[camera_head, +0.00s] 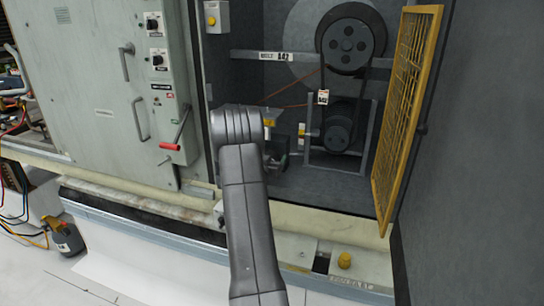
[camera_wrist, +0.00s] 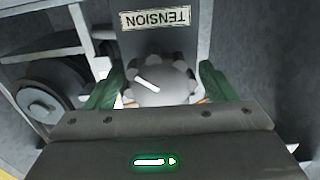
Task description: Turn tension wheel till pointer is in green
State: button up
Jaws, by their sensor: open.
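The grey lobed tension wheel (camera_wrist: 165,85) carries a white line and sits below an upside-down TENSION label (camera_wrist: 155,18) in the wrist view. My gripper (camera_wrist: 161,75) is open, with one green finger on each side of the wheel. I cannot tell whether the fingers touch it. Its lower part is hidden by the dark gripper body, which bears a small lit green mark. In the head view my arm hides the wheel and most of the gripper. I cannot make out the pointer or its green zone in either view.
The upper pulley (camera_head: 348,45) and lower pulley (camera_head: 338,132) are joined by a belt. The yellow mesh guard (camera_head: 408,100) stands open at the right. A grey panel with a red-handled lever (camera_head: 181,128) is at the left. A yellow knob (camera_head: 344,260) is on the front ledge.

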jog(key=shift+w, duration=0.15)
jog(key=c, duration=1)
jog(key=shift+f+b, duration=0.15)
jog(key=shift+b, duration=0.45)
